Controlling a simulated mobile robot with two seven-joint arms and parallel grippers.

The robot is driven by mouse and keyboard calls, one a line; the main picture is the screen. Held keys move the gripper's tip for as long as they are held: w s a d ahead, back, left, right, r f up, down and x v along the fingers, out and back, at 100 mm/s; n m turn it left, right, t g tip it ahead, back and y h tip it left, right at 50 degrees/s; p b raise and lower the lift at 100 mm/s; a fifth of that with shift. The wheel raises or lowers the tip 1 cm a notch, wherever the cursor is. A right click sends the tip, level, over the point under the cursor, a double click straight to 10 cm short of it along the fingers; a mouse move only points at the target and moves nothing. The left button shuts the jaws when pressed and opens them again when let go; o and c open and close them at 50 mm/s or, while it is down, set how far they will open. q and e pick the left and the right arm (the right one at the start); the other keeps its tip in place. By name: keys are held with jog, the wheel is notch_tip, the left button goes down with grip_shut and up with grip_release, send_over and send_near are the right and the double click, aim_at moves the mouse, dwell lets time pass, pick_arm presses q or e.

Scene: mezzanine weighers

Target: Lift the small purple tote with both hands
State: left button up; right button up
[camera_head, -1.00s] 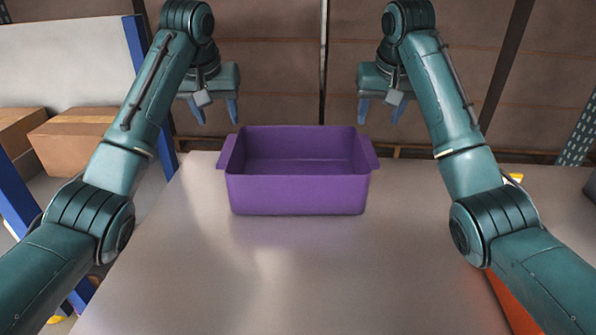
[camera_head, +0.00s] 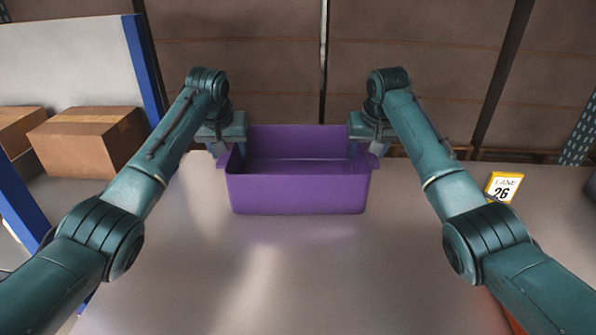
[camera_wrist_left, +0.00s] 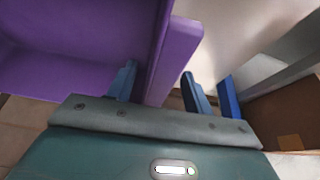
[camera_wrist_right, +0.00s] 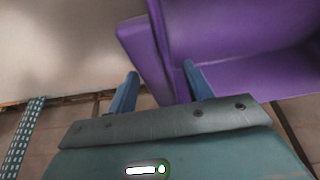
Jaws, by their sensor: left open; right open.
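The purple tote (camera_head: 297,194) stands upright and empty on the table, with a handle ledge on its left and right ends. My left gripper (camera_head: 228,150) is at the tote's left end. In the left wrist view its open fingers (camera_wrist_left: 160,88) stand on either side of the left handle ledge (camera_wrist_left: 176,58). My right gripper (camera_head: 366,150) is at the right end. In the right wrist view its open fingers (camera_wrist_right: 160,88) straddle the right handle ledge (camera_wrist_right: 143,50). Neither gripper is closed on the tote. In the head view the fingertips are mostly hidden.
The grey table (camera_head: 290,280) is clear in front of the tote. Cardboard boxes (camera_head: 88,140) sit on a shelf at the left. A brown panelled wall (camera_head: 270,60) is behind.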

pick_arm(q)
jog(key=shift+c, duration=0.3)
pick_arm(e)
jog(key=shift+c, duration=0.3)
pick_arm(q)
grip_shut()
pick_arm(e)
grip_shut()
jog(key=shift+r, duration=0.1)
